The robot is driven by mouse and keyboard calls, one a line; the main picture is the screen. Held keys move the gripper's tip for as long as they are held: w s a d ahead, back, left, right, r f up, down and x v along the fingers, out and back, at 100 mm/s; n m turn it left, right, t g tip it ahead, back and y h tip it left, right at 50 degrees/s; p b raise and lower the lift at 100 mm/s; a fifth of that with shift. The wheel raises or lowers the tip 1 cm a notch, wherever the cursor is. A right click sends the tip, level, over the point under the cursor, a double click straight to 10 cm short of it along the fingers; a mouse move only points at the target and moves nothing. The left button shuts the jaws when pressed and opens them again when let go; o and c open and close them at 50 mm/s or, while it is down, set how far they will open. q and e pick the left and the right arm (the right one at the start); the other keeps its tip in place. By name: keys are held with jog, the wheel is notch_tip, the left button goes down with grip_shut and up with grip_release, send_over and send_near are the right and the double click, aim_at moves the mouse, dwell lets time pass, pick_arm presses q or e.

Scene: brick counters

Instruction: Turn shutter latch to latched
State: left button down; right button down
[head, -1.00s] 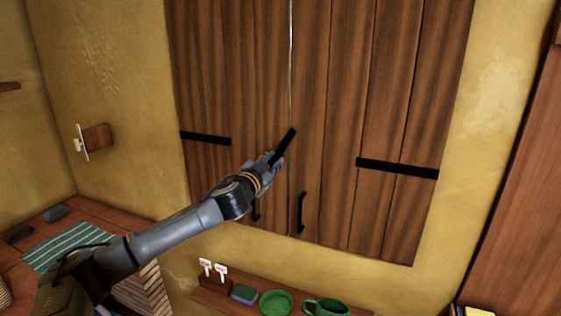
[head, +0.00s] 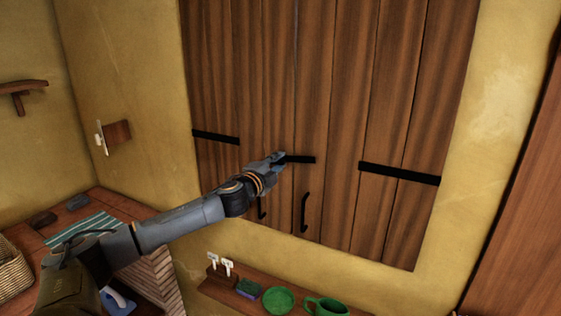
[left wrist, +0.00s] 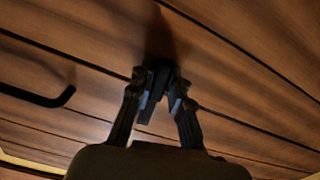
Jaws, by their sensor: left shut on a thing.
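The shutter latch (head: 301,159) is a short black bar at the seam between the two brown wooden shutter leaves. In the head view it lies nearly level, reaching right across the seam onto the right leaf (head: 345,110). My left gripper (head: 279,160) is shut on the latch at its left end and hides that end. In the left wrist view the fingers (left wrist: 160,95) close around the dark latch (left wrist: 155,75) against the planks. The left leaf (head: 230,80) is partly behind my left arm. My right gripper is in neither view.
A black pull handle (head: 304,212) is on the right leaf below the latch; another (head: 262,207) is partly behind my arm. Black hinge straps (head: 400,173) cross the shutters.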

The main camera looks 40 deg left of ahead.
pick_arm(q)
jog(key=shift+m, duration=0.8)
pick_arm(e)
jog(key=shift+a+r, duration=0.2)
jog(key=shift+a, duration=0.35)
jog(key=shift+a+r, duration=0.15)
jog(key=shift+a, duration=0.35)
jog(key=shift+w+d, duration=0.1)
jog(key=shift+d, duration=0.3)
pick_arm(q)
jog(key=c, duration=1.3)
grip_release()
jog(key=shift+c, duration=0.2)
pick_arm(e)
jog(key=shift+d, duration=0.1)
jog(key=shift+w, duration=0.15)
